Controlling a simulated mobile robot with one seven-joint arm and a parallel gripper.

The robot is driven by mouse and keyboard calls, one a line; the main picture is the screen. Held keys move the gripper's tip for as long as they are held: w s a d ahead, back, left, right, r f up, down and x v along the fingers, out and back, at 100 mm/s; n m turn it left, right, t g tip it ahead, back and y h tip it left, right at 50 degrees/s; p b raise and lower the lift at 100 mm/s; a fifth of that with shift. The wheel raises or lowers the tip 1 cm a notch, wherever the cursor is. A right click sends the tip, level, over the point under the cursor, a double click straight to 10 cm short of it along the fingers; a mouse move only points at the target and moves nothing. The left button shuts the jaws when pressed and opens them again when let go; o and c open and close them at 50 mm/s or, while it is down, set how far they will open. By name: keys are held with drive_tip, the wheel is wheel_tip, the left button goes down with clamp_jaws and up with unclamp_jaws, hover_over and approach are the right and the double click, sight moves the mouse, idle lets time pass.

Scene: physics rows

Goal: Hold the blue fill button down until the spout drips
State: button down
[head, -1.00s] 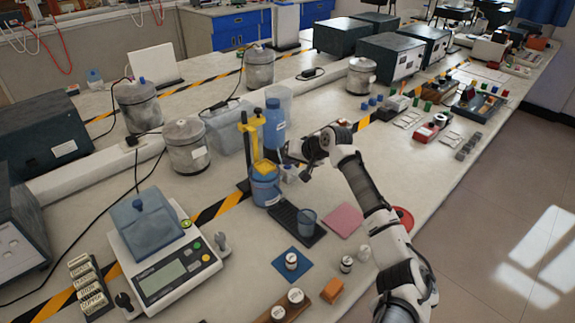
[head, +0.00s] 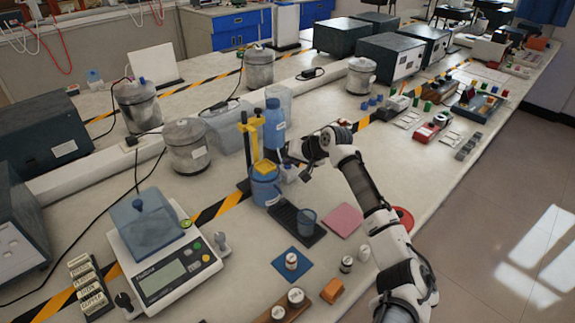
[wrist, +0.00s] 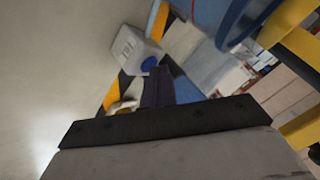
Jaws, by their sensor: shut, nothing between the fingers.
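A small white box with a blue button (wrist: 149,65) shows in the wrist view. In the head view the white box (head: 289,173) stands beside the blue dispenser (head: 265,188) with its yellow top, partly hidden by my gripper. My gripper (wrist: 158,74) is shut and empty; its dark fingertips lie close beside the button. I cannot tell whether they touch it. A clear bluish cup (head: 306,221) stands on a black ridged tray (head: 284,213) in front of the dispenser. The spout is not clearly visible, and no drip shows.
A blue bottle (head: 273,124) and a clear bin (head: 226,130) stand behind the dispenser. A pink pad (head: 346,219) lies right of the cup. A blue mat (head: 281,266) with a small weight lies in front. A scale (head: 165,270) stands at left.

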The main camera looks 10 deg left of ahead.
sight(290, 168)
drive_tip(key=shift+r, duration=0.1)
idle(0.7)
drive_tip(key=shift+r+p, duration=0.75)
drive_tip(key=shift+r, duration=0.05)
wheel_tip(290, 168, up, 5)
drive_tip(key=p, duration=0.4)
idle(0.4)
